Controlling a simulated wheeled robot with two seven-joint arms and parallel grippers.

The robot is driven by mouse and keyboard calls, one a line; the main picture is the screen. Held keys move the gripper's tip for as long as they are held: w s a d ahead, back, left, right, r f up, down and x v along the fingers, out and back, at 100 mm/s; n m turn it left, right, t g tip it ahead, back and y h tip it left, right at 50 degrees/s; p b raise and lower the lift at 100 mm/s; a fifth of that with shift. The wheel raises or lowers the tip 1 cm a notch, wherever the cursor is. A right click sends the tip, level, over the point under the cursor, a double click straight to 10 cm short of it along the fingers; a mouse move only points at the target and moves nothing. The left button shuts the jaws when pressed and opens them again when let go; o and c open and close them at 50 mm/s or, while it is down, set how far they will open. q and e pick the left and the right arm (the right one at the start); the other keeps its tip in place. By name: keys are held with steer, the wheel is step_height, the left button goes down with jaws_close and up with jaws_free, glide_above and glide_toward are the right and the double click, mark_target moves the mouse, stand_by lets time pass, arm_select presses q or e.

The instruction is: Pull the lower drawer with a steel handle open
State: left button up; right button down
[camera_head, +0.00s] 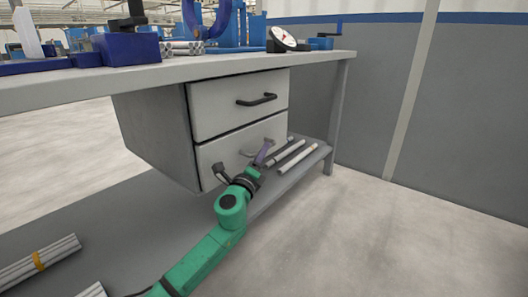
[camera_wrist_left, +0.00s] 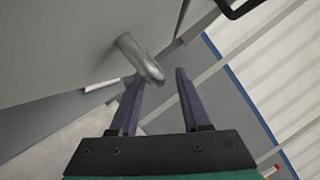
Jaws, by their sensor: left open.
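The lower drawer (camera_head: 222,153) sits in a grey cabinet under the bench and looks shut. Its steel handle (camera_wrist_left: 138,56) is a rounded bar standing out from the drawer front in the left wrist view. In the head view the handle (camera_head: 249,153) is partly hidden by my gripper. My left gripper (camera_head: 243,160) is open in front of the lower drawer. In the left wrist view its two purple fingers (camera_wrist_left: 158,78) point toward the handle, whose near end lies by the gap between the tips. I cannot tell whether they touch. My right gripper is not in view.
The upper drawer (camera_head: 225,102) is shut and has a black handle (camera_head: 257,100). A low shelf (camera_head: 150,235) runs beneath, with pipes (camera_head: 296,158) to the right and a bundle (camera_head: 38,262) at left. The bench top (camera_head: 180,67) overhangs. The floor in front is clear.

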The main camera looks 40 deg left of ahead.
arm_select(q)
steer(key=shift+x, duration=1.2)
steer(key=shift+f, duration=0.1)
jaws_close()
stand_by(0.4)
